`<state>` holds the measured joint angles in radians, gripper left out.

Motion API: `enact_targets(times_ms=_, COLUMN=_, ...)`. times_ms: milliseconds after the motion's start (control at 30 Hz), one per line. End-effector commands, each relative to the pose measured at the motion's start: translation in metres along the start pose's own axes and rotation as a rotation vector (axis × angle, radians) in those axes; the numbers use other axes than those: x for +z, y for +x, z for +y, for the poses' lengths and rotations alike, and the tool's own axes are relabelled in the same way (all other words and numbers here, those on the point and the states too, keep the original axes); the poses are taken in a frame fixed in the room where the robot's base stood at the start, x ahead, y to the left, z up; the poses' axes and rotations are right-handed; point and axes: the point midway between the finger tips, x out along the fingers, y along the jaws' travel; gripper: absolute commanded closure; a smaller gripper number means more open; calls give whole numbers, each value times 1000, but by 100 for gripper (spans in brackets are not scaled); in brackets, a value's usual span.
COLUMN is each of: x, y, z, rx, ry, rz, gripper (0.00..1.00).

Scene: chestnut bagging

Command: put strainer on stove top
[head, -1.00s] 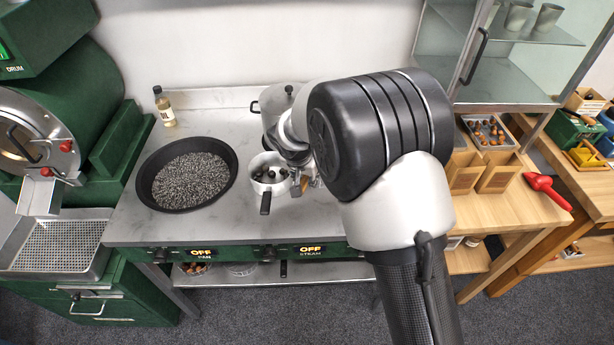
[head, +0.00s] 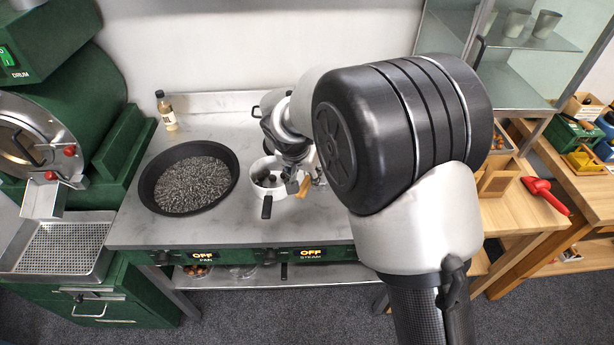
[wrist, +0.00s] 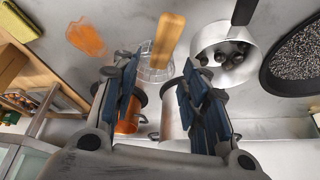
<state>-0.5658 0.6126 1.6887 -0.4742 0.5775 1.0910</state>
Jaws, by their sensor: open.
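The strainer, a wire basket (wrist: 154,74) with a wooden handle (wrist: 168,38), is in the middle of the wrist view, just ahead of my fingers. Its wooden handle also shows in the head view (head: 304,187), beside the white pot; the rest of it is mostly hidden there by my arm. My gripper (wrist: 158,68) is open, its two fingers well apart on either side of the strainer in the picture, and holds nothing. I cannot tell how far the fingertips are from it. The stove top (head: 220,225) is the grey counter with the green control front.
A white pot (head: 279,188) with dark chestnuts and a wide black pan (head: 145,190) stand on the stove top. A bottle (head: 166,112) stands behind. A metal pot (wrist: 173,118) and an orange pot (wrist: 130,122) are close to my fingers.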

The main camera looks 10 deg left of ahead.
Motion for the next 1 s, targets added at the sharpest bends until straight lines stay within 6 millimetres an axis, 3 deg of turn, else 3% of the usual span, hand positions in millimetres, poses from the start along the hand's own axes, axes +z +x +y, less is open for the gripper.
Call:
enact_targets(times_ms=100, x=-1, y=-28, z=-1, rx=-2, ry=0, rz=2, gripper=59)
enact_targets(times_ms=300, x=0, y=-55, z=0, rx=0, ry=0, rz=0, gripper=59)
enact_targets(times_ms=700, x=-2, y=-67, z=6, rx=1, ry=2, rz=0, gripper=59)
enact_targets(times_ms=767, x=-5, y=-78, z=19, rx=3, ry=3, rz=0, gripper=59)
enact_targets(times_ms=867, x=-12, y=-110, z=58, rx=6, ry=3, rz=0, gripper=59)
enact_targets(times_ms=1000, x=-3, y=-167, z=135, rx=11, ry=-11, rz=-8, gripper=59)
